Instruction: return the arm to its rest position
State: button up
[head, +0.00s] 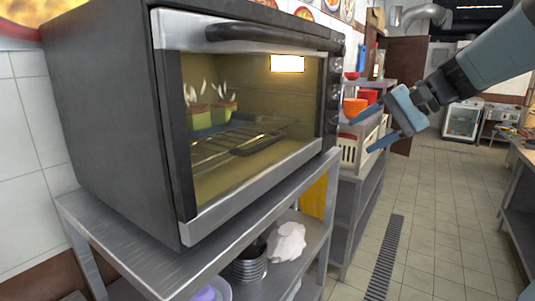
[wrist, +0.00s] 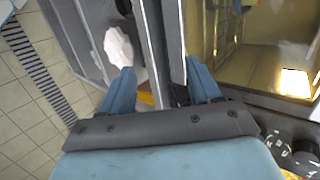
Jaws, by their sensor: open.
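My gripper (head: 370,136) shows at the right of the head view, in front of the shelves beyond the oven. Its two blue fingers are spread apart with nothing between them. In the wrist view my gripper (wrist: 160,88) also shows open, with the steel shelf edge and the oven behind its fingers. My arm comes in from the upper right of the head view and is held out in the air.
A black oven (head: 110,105) with a closed glass door stands on a steel shelf unit (head: 240,235). Orange bowls (head: 354,107) and a cream crate (head: 349,150) are beyond. The tiled floor (head: 440,220) at right is clear.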

jog(key=s+d+f+n+t+h, duration=0.1)
jog(key=s+f+n+h, duration=0.4)
jog(key=s+f+h, duration=0.4)
jog(key=shift+s+d+f+n, duration=0.15)
jog(key=shift+s+f+n, duration=0.35)
jog(key=shift+s, duration=2)
